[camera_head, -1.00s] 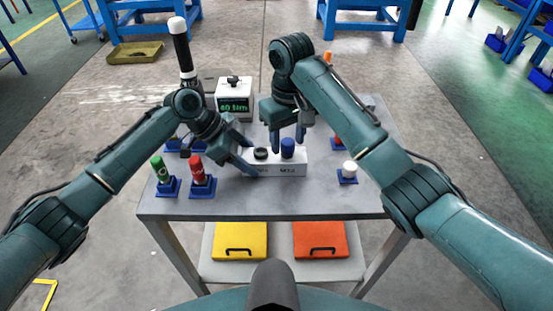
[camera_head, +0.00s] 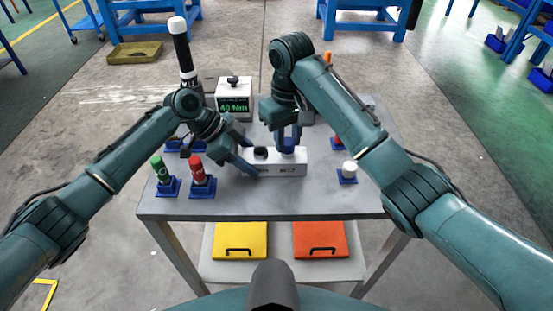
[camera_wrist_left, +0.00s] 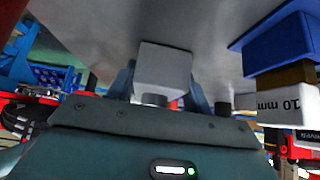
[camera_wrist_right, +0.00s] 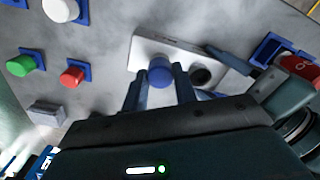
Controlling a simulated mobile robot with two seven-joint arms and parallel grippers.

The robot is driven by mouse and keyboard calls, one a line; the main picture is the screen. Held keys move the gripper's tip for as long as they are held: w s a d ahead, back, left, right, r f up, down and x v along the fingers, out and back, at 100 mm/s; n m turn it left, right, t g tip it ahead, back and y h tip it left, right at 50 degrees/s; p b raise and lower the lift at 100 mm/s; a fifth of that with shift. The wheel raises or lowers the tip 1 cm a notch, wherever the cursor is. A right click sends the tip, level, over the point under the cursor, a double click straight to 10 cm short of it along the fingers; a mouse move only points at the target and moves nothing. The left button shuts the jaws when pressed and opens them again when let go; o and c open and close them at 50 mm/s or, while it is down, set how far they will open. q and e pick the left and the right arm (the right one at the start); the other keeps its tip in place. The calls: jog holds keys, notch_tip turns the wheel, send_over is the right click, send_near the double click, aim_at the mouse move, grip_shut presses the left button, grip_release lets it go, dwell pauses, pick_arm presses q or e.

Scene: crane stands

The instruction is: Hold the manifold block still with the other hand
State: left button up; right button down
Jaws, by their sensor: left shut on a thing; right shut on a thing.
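The manifold block (camera_head: 292,169) is a white rectangular block on the grey table, with a black round port (camera_head: 260,153) on its left and a blue cap (camera_head: 288,146) on its right. My left gripper (camera_head: 248,165) is shut on the block's left end; in the left wrist view the pale end of the block (camera_wrist_left: 163,72) sits between its fingers. My right gripper (camera_wrist_right: 160,85) comes down from above, with its fingers shut on the blue cap, which shows between them in the right wrist view (camera_wrist_right: 161,70).
A display box (camera_head: 234,100) stands behind the block. Green (camera_head: 160,168) and red (camera_head: 197,171) capped pieces stand in blue holders at the left. A white-capped piece (camera_head: 349,170) stands at the right. The table's front strip is clear.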

jog(key=shift+r, duration=0.15)
jog(key=n, duration=0.2)
jog(key=shift+n, duration=1.6)
jog(key=shift+n, duration=1.1)
jog(key=n, duration=0.3)
jog(key=shift+w+r, duration=0.1)
jog(key=shift+n, duration=0.7)
jog(key=n, duration=0.3)
jog(key=shift+n, duration=0.4)
